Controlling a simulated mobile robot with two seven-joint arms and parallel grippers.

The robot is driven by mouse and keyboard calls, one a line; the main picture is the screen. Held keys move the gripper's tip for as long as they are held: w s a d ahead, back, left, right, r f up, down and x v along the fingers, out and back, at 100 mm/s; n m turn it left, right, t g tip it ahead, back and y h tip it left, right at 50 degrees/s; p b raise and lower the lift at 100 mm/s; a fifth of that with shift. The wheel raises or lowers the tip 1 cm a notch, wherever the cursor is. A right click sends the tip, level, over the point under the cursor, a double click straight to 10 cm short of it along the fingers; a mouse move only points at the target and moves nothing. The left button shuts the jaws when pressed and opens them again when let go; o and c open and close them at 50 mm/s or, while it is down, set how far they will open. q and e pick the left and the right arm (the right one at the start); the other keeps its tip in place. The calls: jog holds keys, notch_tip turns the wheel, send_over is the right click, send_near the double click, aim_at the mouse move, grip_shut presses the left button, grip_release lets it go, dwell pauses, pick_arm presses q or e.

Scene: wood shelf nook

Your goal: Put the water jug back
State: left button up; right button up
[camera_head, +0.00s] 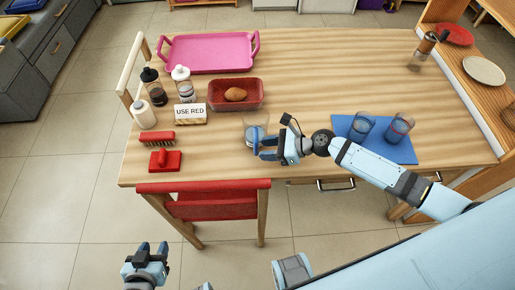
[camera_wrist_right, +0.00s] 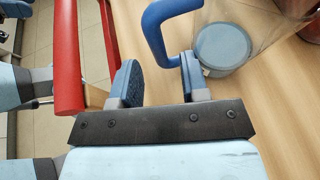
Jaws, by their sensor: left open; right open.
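The water jug (camera_head: 255,124) is clear and stands near the table's front edge in the head view. In the right wrist view its clear body with a blue-grey base (camera_wrist_right: 224,46) is at the upper right, and its blue handle (camera_wrist_right: 153,32) reaches down to the left. My right gripper (camera_head: 266,147) is open at the jug's near side. In the wrist view its two fingertips (camera_wrist_right: 158,78) stand either side of the handle's lower end; I cannot tell if they touch it. My left gripper (camera_head: 150,250) is open and empty, low in front of the table.
A blue mat (camera_head: 375,153) with two glasses lies under my right forearm's far side. A red tray (camera_head: 251,105) with a brown item, a "USE RED" sign (camera_head: 191,113), bottles, a brush (camera_head: 160,139) and a pink tray (camera_head: 210,53) are on the table. A red chair (camera_head: 215,207) stands in front.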

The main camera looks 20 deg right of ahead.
jog(key=v, duration=0.8)
jog(key=shift+s+r, duration=0.1)
jog(key=s+a+r+n+t+h+p, duration=0.1)
jog(key=s+n+h+p, duration=0.3)
jog(key=n, duration=0.9)
jog(key=s+a+r+n+t+h+p, duration=0.2)
jog(key=s+n+p, duration=0.5)
jog(key=n, duration=0.6)
jog(key=s+a+t+h, duration=0.1)
jog(key=s+a+h, duration=0.1)
jog(key=h, duration=0.1)
jog(key=shift+s+t+p, duration=0.3)
jog(key=shift+s+t, duration=0.05)
jog(key=shift+t, duration=0.05)
jog(key=shift+a, duration=0.1)
